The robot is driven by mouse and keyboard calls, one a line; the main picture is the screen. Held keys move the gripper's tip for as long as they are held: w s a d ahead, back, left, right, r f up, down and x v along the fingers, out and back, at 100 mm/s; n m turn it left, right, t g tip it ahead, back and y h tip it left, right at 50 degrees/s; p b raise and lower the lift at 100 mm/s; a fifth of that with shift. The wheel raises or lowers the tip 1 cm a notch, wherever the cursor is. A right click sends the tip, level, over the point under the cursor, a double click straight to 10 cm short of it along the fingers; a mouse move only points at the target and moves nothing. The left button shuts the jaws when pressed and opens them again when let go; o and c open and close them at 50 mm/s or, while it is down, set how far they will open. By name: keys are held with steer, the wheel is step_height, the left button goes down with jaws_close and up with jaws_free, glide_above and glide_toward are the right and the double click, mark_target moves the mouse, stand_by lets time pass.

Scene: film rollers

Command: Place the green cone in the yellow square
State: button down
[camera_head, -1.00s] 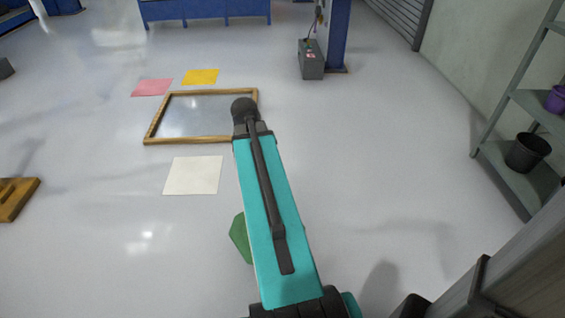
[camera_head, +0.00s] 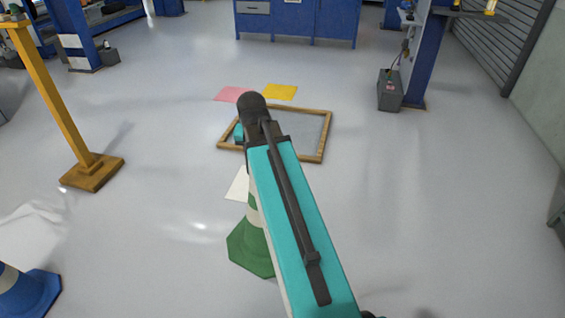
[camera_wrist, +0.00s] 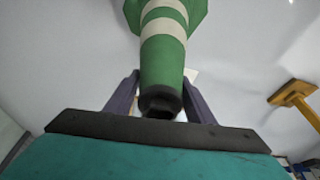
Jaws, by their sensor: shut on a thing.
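The green cone (camera_head: 247,248) with white bands is partly hidden behind my arm in the head view. In the wrist view the cone (camera_wrist: 162,60) lies between the fingers of my gripper (camera_wrist: 158,88), which is shut on it near its narrow end. The head view does not clearly show whether its base touches the floor. The yellow square (camera_head: 281,92) lies flat on the floor farther away, beyond the wooden frame, and looks empty. My gripper is hidden by the arm in the head view.
A wooden-framed panel (camera_head: 315,157) lies on the floor between the cone and the yellow square. A pink square (camera_head: 231,95) is left of the yellow one, and a white square (camera_head: 237,187) is nearer. A yellow post (camera_head: 92,172) and blue cone (camera_head: 28,292) stand left. Open floor lies right.

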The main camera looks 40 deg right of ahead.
steer(key=w+a+r+n+y+p, duration=0.1)
steer(key=w+a+r+n+p, duration=0.1)
steer(key=a+r, duration=0.6)
steer(key=w+a+r+n+t+y+p, duration=0.1)
steer(key=w+a+r+n+p, duration=0.2)
steer(key=a+r+n, duration=0.4)
steer(key=a+r+p, duration=0.1)
steer(key=a, duration=0.8)
steer(key=shift+p, duration=0.35)
steer(key=shift+w, duration=0.15)
